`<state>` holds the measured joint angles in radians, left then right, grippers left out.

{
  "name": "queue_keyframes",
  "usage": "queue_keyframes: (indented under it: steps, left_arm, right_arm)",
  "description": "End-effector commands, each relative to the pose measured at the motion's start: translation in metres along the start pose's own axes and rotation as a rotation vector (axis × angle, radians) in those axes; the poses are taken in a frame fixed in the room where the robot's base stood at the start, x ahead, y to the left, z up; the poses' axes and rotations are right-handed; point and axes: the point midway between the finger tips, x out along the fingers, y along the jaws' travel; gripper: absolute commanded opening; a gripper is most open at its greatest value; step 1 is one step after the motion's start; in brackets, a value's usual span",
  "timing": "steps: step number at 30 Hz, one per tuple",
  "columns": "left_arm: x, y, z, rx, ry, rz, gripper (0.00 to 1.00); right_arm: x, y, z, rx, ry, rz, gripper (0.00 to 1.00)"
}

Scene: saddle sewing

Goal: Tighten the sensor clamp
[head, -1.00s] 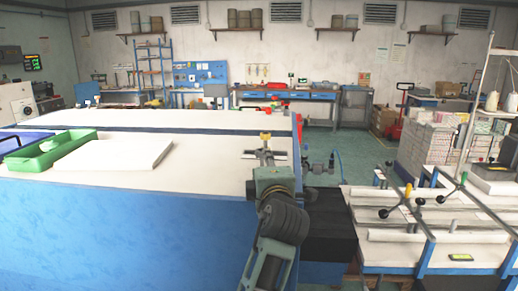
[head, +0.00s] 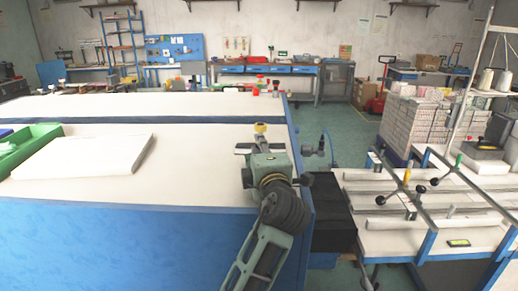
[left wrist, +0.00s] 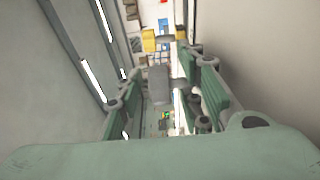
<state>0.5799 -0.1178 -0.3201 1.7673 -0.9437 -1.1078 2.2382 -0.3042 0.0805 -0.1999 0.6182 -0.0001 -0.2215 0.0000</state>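My left gripper (head: 262,151) comes up from the bottom of the head view, over the right end of the white-topped blue bench. A small yellow-topped grey piece (head: 260,128) shows at its tip. In the left wrist view two green fingers (left wrist: 160,95) flank a grey block (left wrist: 158,85), with a yellow part (left wrist: 150,40) beyond it. I cannot tell whether the fingers grip the block. A grey fitting with a blue cable (head: 312,153) sits just right of the gripper, at the bench's right side. I cannot tell which piece is the sensor clamp. My right gripper is not in view.
The bench (head: 100,190) carries a white slab (head: 85,157) and a green tray (head: 25,142) at left. A black box (head: 332,215) stands at its right side. Further right is a rail table (head: 390,240) with black-knobbed levers. Open green floor (head: 355,120) lies behind.

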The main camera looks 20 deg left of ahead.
Motion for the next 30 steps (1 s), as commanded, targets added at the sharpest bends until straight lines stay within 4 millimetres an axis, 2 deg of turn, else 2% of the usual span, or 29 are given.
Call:
queue_keyframes:
  steps: [2, 12, 20, 24, 30]
  left_arm:
    - [0.0, 0.0, 0.0, 0.0, 0.0, 0.0, 0.29]
    - [0.0, 0.0, 0.0, 0.0, 0.0, -0.001, 0.0]
    - [0.0, -0.003, 0.0, -0.002, -0.016, -0.004, 0.0]
    - [0.0, -0.005, 0.0, -0.006, -0.075, -0.004, 0.0]
    - [0.0, -0.003, 0.0, -0.002, -0.153, -0.006, 0.0]
  right_arm:
    - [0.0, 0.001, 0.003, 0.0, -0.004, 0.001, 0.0]
    - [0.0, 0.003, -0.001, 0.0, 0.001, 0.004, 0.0]
    - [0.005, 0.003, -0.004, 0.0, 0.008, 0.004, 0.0]
    - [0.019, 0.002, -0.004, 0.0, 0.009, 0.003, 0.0]
    - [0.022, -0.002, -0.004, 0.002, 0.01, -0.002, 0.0]
